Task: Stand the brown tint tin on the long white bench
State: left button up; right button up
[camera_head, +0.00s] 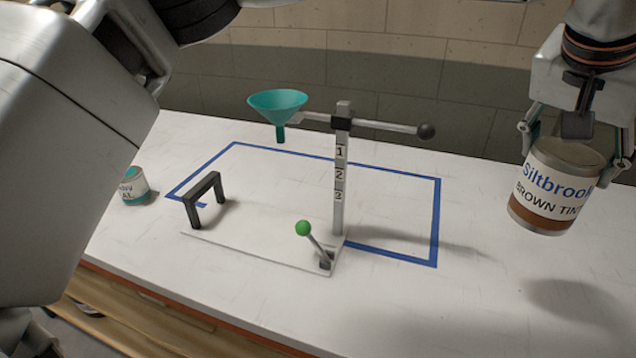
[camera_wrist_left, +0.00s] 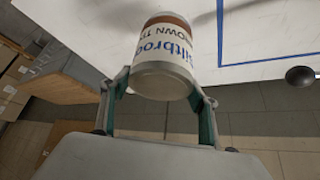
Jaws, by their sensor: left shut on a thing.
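The brown tint tin (camera_head: 552,190) is silver with a white "Siltbrook" label and a brown band. My left gripper (camera_head: 574,148) is shut on its upper part at the right of the head view. The tin is nearly upright and hangs above the long white bench (camera_head: 480,290), with its shadow on the bench apart from it. In the left wrist view the tin (camera_wrist_left: 166,58) sits between the two fingers of the gripper (camera_wrist_left: 160,90), its label upside down. My right gripper is not in view.
A stand with a teal funnel (camera_head: 278,104), a ball-ended arm (camera_head: 425,131) and a green-knobbed lever (camera_head: 303,228) stands mid-bench, near a blue outline (camera_head: 437,215). A teal-labelled tin (camera_head: 134,188) stands at left. The bench's right part is clear.

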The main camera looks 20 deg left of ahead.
pick_arm(q)
jog(key=shift+w+d+r, duration=0.2)
jog(key=shift+d+r, duration=0.2)
jog(key=shift+d, duration=0.25)
notch_tip(320, 180, down, 14)
jog(key=b, duration=0.2)
jog(key=shift+r, duration=0.25)
jog(key=shift+f+b, duration=0.3)
jog(key=shift+f, duration=0.2)
jog(key=shift+c, duration=0.2)
notch_tip(320, 180, down, 6)
jog(key=shift+r+b, duration=0.15)
jog(key=shift+b, duration=0.25)
jog(key=o, duration=1.9)
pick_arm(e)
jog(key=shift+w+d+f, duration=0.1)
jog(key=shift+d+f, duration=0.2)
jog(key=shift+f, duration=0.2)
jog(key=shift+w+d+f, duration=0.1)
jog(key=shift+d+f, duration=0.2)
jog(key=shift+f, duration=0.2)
